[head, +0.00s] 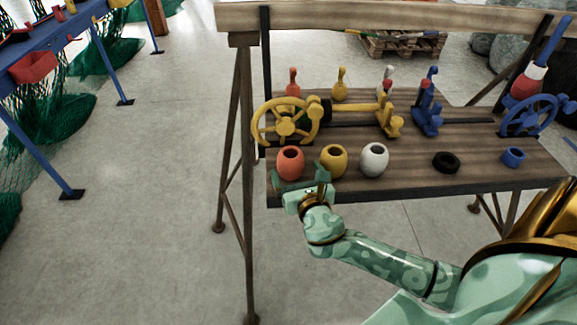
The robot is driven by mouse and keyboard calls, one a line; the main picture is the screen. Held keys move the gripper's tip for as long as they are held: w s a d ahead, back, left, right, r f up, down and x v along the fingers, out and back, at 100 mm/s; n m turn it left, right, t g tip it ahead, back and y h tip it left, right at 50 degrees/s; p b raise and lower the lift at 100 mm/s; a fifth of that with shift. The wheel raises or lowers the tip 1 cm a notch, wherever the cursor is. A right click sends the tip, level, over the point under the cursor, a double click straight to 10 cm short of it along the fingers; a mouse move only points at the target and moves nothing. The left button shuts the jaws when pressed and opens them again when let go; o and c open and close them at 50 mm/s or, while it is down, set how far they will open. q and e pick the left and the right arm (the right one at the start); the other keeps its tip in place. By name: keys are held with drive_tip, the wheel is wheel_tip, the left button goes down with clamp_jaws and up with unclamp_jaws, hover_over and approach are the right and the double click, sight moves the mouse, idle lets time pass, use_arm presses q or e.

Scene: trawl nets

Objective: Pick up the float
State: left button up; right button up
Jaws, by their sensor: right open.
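Three barrel-shaped floats with dark holes in their tops stand in a row near the front edge of the wooden bench (415,178): a red float (290,163), a yellow float (333,162) and a white float (373,161). My right gripper (303,181) is open at the bench's front edge, just in front of the red and yellow floats. No float is visibly between its fingers; whether a finger touches one I cannot tell. My left gripper is not in view.
A yellow handwheel (286,121) stands behind the red float. A black ring (446,162) and a blue ring (513,157) lie farther right, near a blue handwheel (537,116). Several small levers stand behind. A blue table (47,35) with green nets is far left.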

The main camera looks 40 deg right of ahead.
drive_tip(key=shift+x, duration=0.85)
drive_tip(key=b+x, duration=0.1)
drive_tip(key=x, duration=0.1)
drive_tip(key=b+x, duration=0.1)
drive_tip(key=x, duration=0.1)
drive_tip(key=shift+w, duration=0.65)
drive_tip(key=shift+r, duration=0.1)
drive_tip(key=c, duration=1.1)
